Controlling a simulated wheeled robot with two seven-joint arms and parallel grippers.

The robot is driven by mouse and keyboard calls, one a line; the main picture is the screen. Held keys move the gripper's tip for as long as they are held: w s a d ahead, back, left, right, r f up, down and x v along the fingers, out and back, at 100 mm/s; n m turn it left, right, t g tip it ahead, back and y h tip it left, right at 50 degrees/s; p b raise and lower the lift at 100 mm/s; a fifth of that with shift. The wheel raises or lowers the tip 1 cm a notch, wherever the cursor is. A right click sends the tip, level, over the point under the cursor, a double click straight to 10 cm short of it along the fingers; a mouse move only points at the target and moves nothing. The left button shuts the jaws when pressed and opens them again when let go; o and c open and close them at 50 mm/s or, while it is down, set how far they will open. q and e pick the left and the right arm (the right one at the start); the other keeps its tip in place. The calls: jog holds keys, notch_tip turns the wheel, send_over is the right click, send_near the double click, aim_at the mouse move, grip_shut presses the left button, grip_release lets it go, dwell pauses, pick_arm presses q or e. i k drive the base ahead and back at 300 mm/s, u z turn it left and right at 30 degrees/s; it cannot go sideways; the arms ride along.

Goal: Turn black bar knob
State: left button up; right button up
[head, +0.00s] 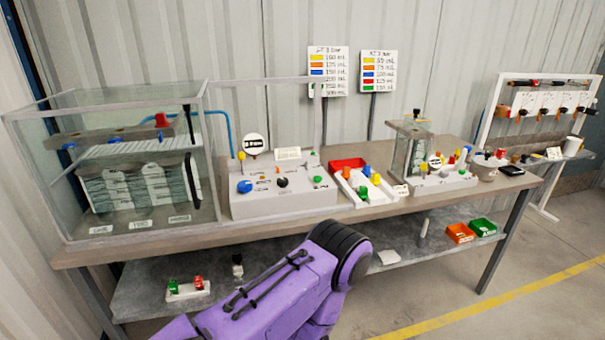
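A small black knob (282,183) sits on the sloped front of a pale control box (285,205) in the middle of the workbench. It is too small to make out which way its bar points. A larger blue knob (244,187) is to its left and a green knob (318,180) to its right. One of my purple arms reaches up from the bottom edge, and its black rounded joint is in front of the bench below the box. Neither gripper shows.
A glass tank (130,215) stands at the bench's left. A white tray with colored knobs (363,193) and a small clear chamber (411,150) are to the right of the box. Below is a shelf with bins (461,233). Open floor lies at the lower right.

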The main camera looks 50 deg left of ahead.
aim_at(282, 183)
jog(key=u, duration=0.25)
jog(key=i, duration=0.45)
jog(key=u, duration=0.5)
